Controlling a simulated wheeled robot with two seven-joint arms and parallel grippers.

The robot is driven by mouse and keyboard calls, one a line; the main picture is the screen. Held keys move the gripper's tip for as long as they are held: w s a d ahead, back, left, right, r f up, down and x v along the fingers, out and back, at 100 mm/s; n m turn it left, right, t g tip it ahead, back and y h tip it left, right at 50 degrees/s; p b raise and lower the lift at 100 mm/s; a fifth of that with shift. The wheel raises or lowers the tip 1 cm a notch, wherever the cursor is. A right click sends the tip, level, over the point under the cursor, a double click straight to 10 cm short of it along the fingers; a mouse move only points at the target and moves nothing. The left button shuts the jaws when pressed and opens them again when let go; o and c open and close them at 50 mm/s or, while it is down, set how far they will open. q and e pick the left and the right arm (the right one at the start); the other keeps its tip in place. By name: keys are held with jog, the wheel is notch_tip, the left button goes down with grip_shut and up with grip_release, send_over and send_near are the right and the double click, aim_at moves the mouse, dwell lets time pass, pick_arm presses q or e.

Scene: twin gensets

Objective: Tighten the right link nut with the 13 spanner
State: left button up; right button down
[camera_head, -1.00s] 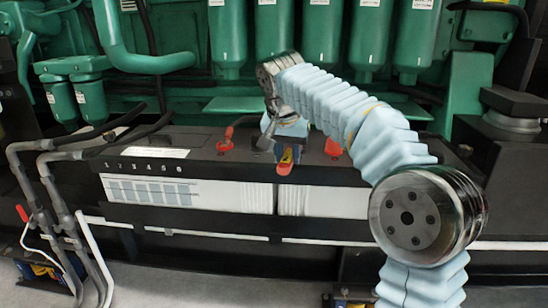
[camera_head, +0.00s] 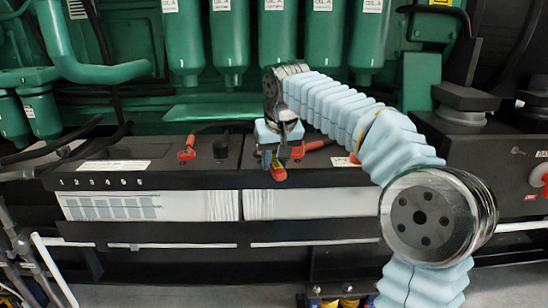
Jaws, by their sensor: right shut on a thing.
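My right gripper (camera_head: 277,160) is low over the top of the right-hand battery (camera_head: 345,178), near its left front corner, with its fingers pointing down. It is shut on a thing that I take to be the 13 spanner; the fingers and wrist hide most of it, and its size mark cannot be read. I cannot make out the right link nut; the gripper and arm cover part of the battery top. Whether the spanner touches a nut cannot be told. My left gripper is out of view.
Red terminal covers (camera_head: 187,148) and a black cap (camera_head: 221,148) stand on the batteries, another red one (camera_head: 311,147) just right of my gripper. Green filter canisters (camera_head: 280,40) hang behind. Grey pipes (camera_head: 30,255) stand at left, a red knob (camera_head: 541,178) at far right.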

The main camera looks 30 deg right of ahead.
jog(key=shift+f, duration=0.25)
dwell(0.3)
jog(key=shift+f+b, duration=0.45)
jog(key=shift+b, duration=0.1)
jog(key=c, duration=1.4)
grip_release()
grip_shut()
jog(key=shift+w+a+m+h+p, duration=0.15)
jog(key=shift+w+a+m+p, duration=0.1)
jog(key=shift+a+m, duration=0.25)
jog(key=shift+w+a+m+h+p, duration=0.1)
jog(key=shift+w+a+m+h, duration=0.1)
jog(key=shift+a+m, duration=0.3)
